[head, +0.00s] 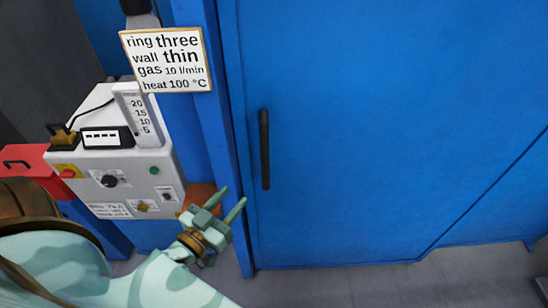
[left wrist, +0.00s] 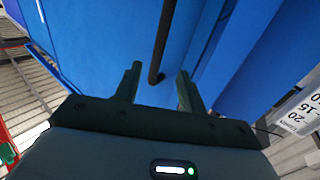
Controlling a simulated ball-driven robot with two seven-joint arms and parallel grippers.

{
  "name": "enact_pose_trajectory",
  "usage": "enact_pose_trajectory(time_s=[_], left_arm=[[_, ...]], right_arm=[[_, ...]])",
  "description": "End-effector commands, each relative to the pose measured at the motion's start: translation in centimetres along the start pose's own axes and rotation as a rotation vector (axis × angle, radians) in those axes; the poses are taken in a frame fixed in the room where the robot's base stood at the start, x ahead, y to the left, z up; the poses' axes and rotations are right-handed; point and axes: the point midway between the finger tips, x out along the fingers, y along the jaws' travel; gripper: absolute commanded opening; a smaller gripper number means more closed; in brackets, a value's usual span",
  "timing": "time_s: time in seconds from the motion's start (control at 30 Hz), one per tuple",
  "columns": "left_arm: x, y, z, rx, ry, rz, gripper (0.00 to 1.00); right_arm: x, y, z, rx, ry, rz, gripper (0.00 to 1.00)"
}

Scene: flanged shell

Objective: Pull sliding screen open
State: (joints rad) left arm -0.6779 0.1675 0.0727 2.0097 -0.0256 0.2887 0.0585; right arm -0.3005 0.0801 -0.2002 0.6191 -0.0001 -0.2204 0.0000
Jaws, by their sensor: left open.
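A large blue sliding screen (head: 370,120) fills the right of the head view. Its dark vertical bar handle (head: 264,150) is near the screen's left edge. My left gripper (head: 230,205) is open and empty, to the left of the handle's lower end and apart from it in the head view. In the left wrist view, the handle (left wrist: 160,45) shows beyond and between the two open fingertips (left wrist: 160,72). I cannot tell the exact distance to it. My right gripper is not in view.
A blue post (head: 222,100) stands left of the screen. Left of it are a grey control box (head: 125,165) with knobs, a written sign (head: 166,60) and a red box (head: 30,160). Grey floor (head: 330,288) is clear below the screen.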

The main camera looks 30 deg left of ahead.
Motion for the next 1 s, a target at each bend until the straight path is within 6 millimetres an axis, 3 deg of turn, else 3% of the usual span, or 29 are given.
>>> enact_pose_trajectory(time_s=[0.4,0.6,0.8,1.0], left_arm=[[10.0,0.0,-0.1,0.001,0.001,0.0,0.41],[13.7,0.0,0.0,0.001,-0.002,0.0,0.41],[15.1,0.0,0.1,0.001,-0.004,0.0,0.41],[15.3,0.0,0.1,0.001,-0.004,0.0,0.41]], right_arm=[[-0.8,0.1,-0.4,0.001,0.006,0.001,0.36],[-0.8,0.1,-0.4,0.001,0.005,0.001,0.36],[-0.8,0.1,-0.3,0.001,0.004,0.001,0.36],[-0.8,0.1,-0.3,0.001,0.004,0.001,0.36]])
